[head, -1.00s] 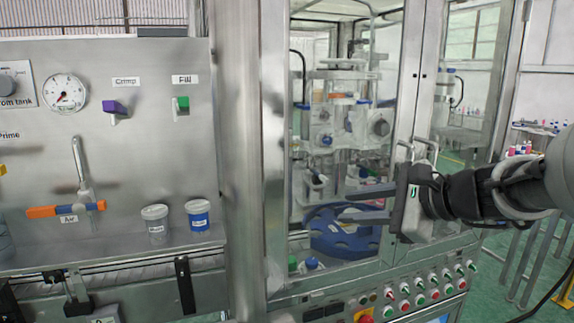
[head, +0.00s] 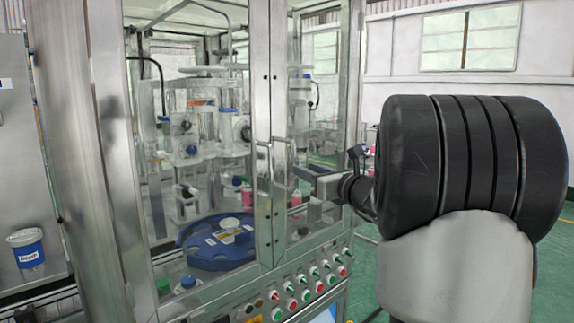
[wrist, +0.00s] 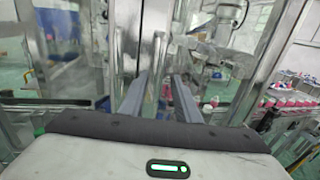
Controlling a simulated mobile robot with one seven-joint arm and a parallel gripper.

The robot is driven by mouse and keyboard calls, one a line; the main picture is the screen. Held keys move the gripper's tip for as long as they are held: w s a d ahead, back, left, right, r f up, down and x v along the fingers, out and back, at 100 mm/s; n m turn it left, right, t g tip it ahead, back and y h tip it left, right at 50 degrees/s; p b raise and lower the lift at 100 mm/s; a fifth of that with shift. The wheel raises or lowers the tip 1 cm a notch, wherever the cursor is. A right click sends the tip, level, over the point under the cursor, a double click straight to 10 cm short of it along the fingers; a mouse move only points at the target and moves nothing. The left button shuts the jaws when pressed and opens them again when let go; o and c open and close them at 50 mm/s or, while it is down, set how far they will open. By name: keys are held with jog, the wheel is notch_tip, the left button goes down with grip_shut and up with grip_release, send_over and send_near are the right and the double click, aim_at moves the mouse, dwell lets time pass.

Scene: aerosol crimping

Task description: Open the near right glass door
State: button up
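The near right glass door (head: 322,115) is a narrow framed pane on the right part of the machine cabinet and looks closed against the left door. Its metal handle (head: 284,165) stands beside the left door's handle (head: 263,170) at the middle posts. My gripper (head: 305,180) is just right of the handles, partly hidden by my arm. In the wrist view, the two fingers of my gripper (wrist: 160,78) are apart. An upright metal handle bar (wrist: 158,52) shows ahead, roughly in line with the gap; I cannot tell whether it is between the fingers.
The left glass door (head: 190,90) covers a blue round turntable (head: 215,245). A button panel (head: 300,290) runs below the doors. A steel column (head: 75,150) and a labelled tub (head: 27,250) are at the left. Green floor is open at the right.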

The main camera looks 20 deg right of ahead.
send_over(293, 190)
jog(key=shift+w+d, duration=0.15)
jog(key=shift+w, duration=0.15)
grip_shut()
